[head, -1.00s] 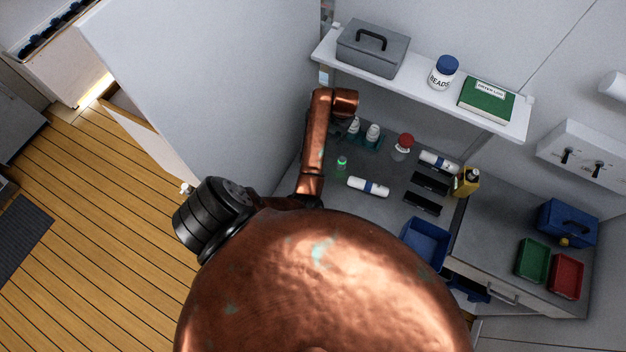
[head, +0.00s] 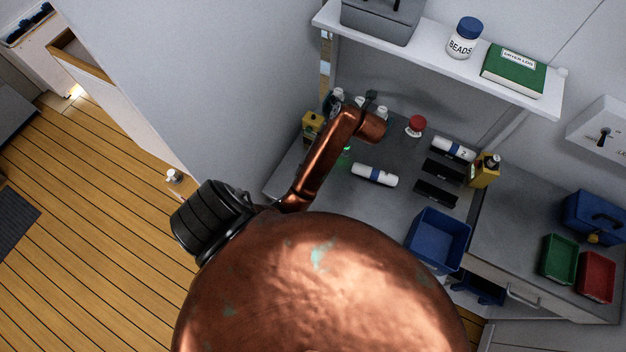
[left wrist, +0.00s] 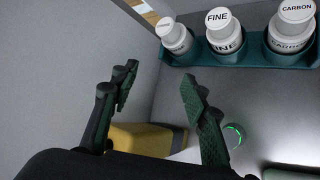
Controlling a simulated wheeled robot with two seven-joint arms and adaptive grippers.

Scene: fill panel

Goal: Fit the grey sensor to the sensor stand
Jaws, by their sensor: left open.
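I cannot make out a grey sensor for certain in either view. A small round thing with a glowing green ring (left wrist: 233,135) sits on the grey bench in the left wrist view. Its green glow (head: 346,149) shows beside my arm in the head view. I cannot tell whether it is the sensor or its stand. My left gripper (left wrist: 158,92) is open, with nothing between its fingers. In the head view the copper forearm hides most of this gripper. My right gripper is not in view.
A teal rack (left wrist: 240,58) of white-capped bottles stands beyond the fingers. The bench also holds a white cylinder (head: 375,175), black trays (head: 436,193), a red-capped jar (head: 415,126) and a blue bin (head: 438,238). A shelf (head: 440,62) overhangs the back.

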